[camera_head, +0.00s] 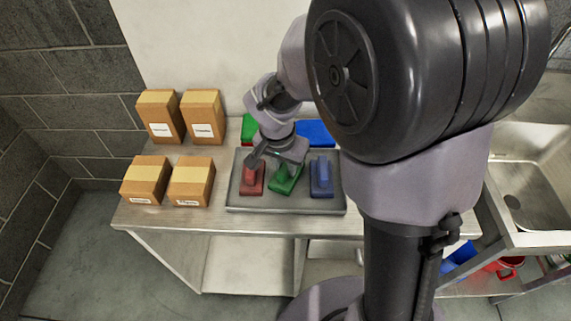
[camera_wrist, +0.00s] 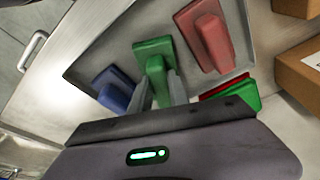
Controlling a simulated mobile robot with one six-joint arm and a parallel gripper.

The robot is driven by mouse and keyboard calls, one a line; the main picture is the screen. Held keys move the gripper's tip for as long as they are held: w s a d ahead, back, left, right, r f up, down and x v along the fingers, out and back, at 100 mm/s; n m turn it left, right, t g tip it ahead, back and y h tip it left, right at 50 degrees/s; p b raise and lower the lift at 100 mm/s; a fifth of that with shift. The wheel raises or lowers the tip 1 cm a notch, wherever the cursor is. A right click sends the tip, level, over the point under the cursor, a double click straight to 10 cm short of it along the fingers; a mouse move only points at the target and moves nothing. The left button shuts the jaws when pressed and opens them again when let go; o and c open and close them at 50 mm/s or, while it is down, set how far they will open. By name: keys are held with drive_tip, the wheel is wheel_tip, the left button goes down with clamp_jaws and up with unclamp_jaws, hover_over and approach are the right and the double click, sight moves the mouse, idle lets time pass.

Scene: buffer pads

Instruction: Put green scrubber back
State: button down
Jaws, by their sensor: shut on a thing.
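The green scrubber (camera_head: 285,180) is at the middle of the grey tray (camera_head: 285,206), between the red scrubber (camera_head: 252,180) and the blue scrubber (camera_head: 321,178). It sits askew to these two in the head view. My gripper (camera_head: 277,162) is shut on its upright handle; in the wrist view the fingers (camera_wrist: 161,92) are on both sides of the handle of the green scrubber (camera_wrist: 153,50). I cannot tell whether its base touches the tray. Behind the tray are a green pad (camera_head: 248,129) and a blue pad (camera_head: 315,133). A red edge (camera_wrist: 226,87) shows beside the green pad (camera_wrist: 243,97) in the wrist view.
Several cardboard boxes (camera_head: 191,180) stand on the left of the metal table (camera_head: 180,218). A wall (camera_head: 210,45) rises behind it. A sink (camera_head: 535,185) is at the right. My arm hides part of the table's right side.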

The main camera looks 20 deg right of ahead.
drive_tip(key=shift+f+b, duration=0.6)
drive_tip(key=c, duration=1.2)
unclamp_jaws()
drive_tip(key=shift+o, duration=0.2)
drive_tip(key=p+v, duration=0.7)
drive_tip(key=v, duration=1)
drive_tip(key=s+r+n+t+y, duration=0.1)
drive_tip(key=s+r+t, duration=0.1)
drive_tip(key=s, duration=0.5)
drive_tip(key=s+a+r+n+t+y, duration=0.1)
drive_tip(key=s+r, duration=0.3)
drive_tip(key=s, duration=0.4)
drive_tip(key=shift+s+n+t+y, duration=0.25)
drive_tip(key=shift+n+t+y, duration=0.15)
drive_tip(key=shift+n+y, duration=0.4)
